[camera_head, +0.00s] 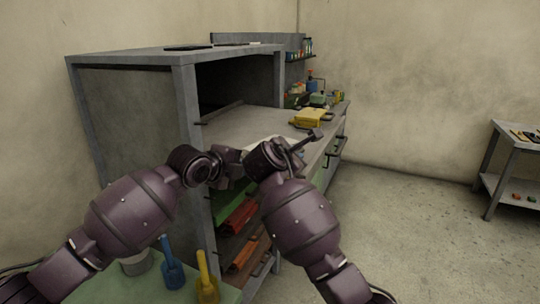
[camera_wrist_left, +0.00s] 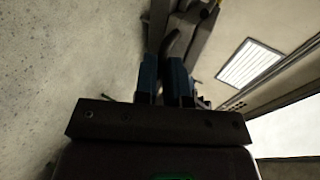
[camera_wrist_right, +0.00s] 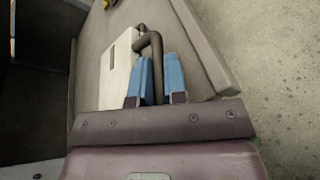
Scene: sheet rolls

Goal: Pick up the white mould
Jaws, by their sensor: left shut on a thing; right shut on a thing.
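The white mould (camera_wrist_right: 121,72) shows in the right wrist view as a pale flat block with a dark curved handle (camera_wrist_right: 152,42). It lies over the grey worktop; I cannot tell whether it touches it. My right gripper (camera_wrist_right: 160,72) has its blue fingers closed on this handle. In the left wrist view my left gripper (camera_wrist_left: 165,75) is closed on a dark curved handle (camera_wrist_left: 180,42); the mould's body is not clear there. In the head view both grippers meet at the bench front, left (camera_head: 232,160) and right (camera_head: 285,150), and my arms hide most of the mould.
The grey bench (camera_head: 255,122) has a hollow cabinet at left. A yellow block (camera_head: 308,117) and several bottles stand farther back on it. Red trays (camera_head: 238,216) sit on the shelves below. A green surface with blue and yellow tools (camera_head: 207,284) is near.

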